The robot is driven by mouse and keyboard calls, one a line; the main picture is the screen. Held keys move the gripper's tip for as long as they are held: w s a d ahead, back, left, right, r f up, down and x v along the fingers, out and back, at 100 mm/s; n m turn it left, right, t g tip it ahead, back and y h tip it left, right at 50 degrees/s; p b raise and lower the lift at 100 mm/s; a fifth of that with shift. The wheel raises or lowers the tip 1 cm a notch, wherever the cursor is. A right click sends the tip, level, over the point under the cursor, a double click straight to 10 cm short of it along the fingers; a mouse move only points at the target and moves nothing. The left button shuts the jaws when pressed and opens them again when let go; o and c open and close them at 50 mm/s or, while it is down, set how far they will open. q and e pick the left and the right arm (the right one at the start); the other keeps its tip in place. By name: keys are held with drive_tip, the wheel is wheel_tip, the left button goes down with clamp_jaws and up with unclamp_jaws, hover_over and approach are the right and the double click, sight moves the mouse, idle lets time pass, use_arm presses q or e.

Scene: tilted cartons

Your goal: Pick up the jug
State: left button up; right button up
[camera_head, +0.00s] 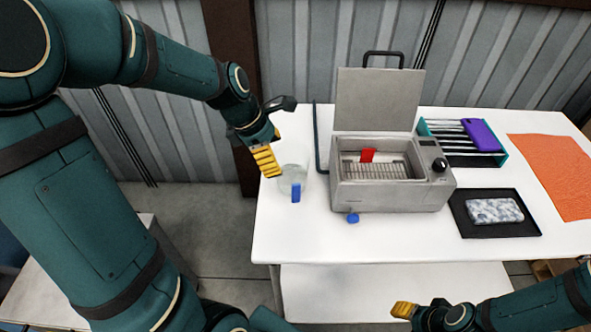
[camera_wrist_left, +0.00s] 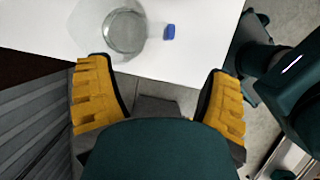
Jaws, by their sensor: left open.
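The jug (camera_head: 289,180) is a clear round vessel with a blue handle, standing near the left edge of the white table. In the left wrist view the jug (camera_wrist_left: 124,32) is seen from above, with its blue handle (camera_wrist_left: 169,32) pointing right. My left gripper (camera_head: 266,160) is open and empty, just left of the jug and close to its rim. In the left wrist view its yellow fingers (camera_wrist_left: 158,68) are wide apart, with the jug beyond their tips. My right gripper (camera_head: 404,310) shows only partly at the lower right, away from the jug; its opening is unclear.
A grey fryer-like box (camera_head: 388,198) with a raised lid and a red-handled basket stands right of the jug. A small blue piece (camera_head: 352,217) is at its front. A rack (camera_head: 485,159), a black tray (camera_head: 515,228) and an orange cloth (camera_head: 560,165) are farther right.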

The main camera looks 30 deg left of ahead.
sight(291, 176)
use_arm(q)
drive_tip(key=b+x, duration=0.3)
drive_tip(key=x, duration=0.8)
drive_tip(key=shift+w+d+f, duration=0.1)
drive_tip(key=shift+w+f, duration=0.05)
drive_tip(key=shift+w, duration=0.05)
use_arm(e)
drive_tip(key=f, duration=0.1)
drive_tip(key=s+f, duration=0.1)
drive_tip(key=f, duration=0.1)
drive_tip(key=shift+a+f, duration=0.1)
drive_tip(key=shift+f, duration=0.15)
use_arm(q)
drive_tip(key=c, duration=1.4)
